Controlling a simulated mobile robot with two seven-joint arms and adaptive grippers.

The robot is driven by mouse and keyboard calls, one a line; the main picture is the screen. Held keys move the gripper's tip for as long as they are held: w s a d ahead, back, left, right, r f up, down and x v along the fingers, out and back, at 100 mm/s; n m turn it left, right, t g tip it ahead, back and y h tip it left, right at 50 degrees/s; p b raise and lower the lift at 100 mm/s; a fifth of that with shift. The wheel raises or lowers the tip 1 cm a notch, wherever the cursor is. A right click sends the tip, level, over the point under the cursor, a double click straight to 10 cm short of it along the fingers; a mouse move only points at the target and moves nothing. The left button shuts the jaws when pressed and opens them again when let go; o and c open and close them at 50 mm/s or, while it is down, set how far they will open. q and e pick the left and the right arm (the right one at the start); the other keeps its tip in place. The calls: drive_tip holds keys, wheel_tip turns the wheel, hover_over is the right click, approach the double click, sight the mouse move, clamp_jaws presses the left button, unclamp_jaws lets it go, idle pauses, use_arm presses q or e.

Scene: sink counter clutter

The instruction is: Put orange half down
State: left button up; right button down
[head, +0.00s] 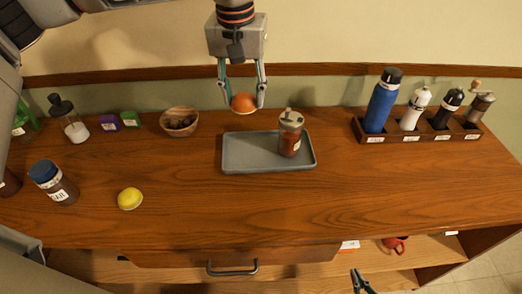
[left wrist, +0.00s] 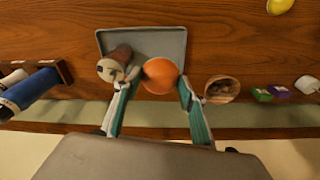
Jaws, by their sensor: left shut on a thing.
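My left gripper (head: 243,103) comes down from the top of the head view and is shut on the orange half (head: 243,101). The orange half is up off the counter, near the back-left edge of the grey tray (head: 240,164). A reddish-brown shaker with a grey top (head: 290,138) stands on the tray's right part. Only the tip of my right gripper (head: 361,281) shows at the bottom edge, its jaw opening unclear.
A wooden bowl (head: 180,121) with dark contents stands left of the tray. A lemon (head: 130,198) and a blue-lidded jar (head: 54,184) are at front left. A rack (head: 390,136) holds a blue bottle (head: 382,101) and several grinders. The counter before the tray is clear.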

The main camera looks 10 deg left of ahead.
sight(247, 160)
use_arm(q)
wheel_tip(247, 160, down, 19)
idle(0.5)
drive_tip(key=shift+f, duration=0.2)
drive_tip(key=o, duration=1.1)
drive_tip(key=shift+o, duration=0.2)
wheel_tip(247, 160, up, 12)
drive_tip(key=s, duration=0.1)
drive_tip(key=shift+s+r, duration=0.15)
drive_tip(key=shift+s, duration=0.15)
